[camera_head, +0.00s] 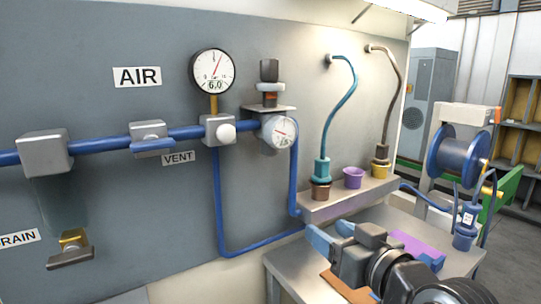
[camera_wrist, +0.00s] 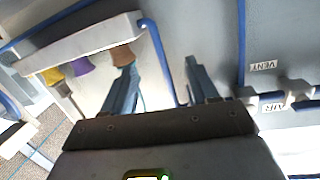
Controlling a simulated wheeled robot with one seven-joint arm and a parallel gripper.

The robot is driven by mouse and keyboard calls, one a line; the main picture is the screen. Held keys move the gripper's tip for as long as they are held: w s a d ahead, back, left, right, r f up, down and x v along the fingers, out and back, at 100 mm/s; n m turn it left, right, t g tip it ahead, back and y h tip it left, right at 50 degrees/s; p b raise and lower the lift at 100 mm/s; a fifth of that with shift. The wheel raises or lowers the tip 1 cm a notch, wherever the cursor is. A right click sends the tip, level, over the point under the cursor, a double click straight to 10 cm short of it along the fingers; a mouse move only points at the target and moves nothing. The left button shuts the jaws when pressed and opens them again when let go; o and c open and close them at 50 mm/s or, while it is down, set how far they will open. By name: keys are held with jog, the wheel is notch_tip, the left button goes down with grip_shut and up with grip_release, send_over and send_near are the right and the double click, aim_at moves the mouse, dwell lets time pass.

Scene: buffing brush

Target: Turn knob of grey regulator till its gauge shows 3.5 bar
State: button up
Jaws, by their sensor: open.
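The grey regulator (camera_head: 272,112) sits on the blue pipe on the wall panel in the head view. Its dark grey knob (camera_head: 268,70) stands upright on top, above an orange band. Its small round gauge (camera_head: 281,132) faces outward on the front; the needle and figures are too small to read surely. My gripper (camera_head: 332,236) is open and empty, below and to the right of the regulator, well apart from it. In the wrist view my gripper (camera_wrist: 160,68) shows two spread blue fingers with nothing between them. The regulator's knob cannot be made out in the wrist view.
A larger gauge (camera_head: 213,70) marked 6.0 stands left of the regulator. A shelf (camera_head: 335,201) with coloured cups and two hoses (camera_head: 340,103) (camera_head: 391,95) is to its right. A bench (camera_head: 285,266) lies below my arm. A hose reel (camera_head: 461,155) stands farther right.

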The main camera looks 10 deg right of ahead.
jog(key=w+a+r+n+y, duration=0.1)
jog(key=w+r, duration=0.2)
jog(key=r, duration=0.4)
jog(key=w+a+r+n+y, duration=0.1)
jog(key=w+r, duration=0.2)
jog(key=r, duration=0.4)
jog(key=n+y, duration=0.3)
send_near(276, 66)
jog(key=x, duration=0.4)
jog(key=shift+x, duration=3.85)
jog(key=c, duration=0.9)
jog(key=shift+p, duration=0.3)
jog(key=shift+m, duration=0.4)
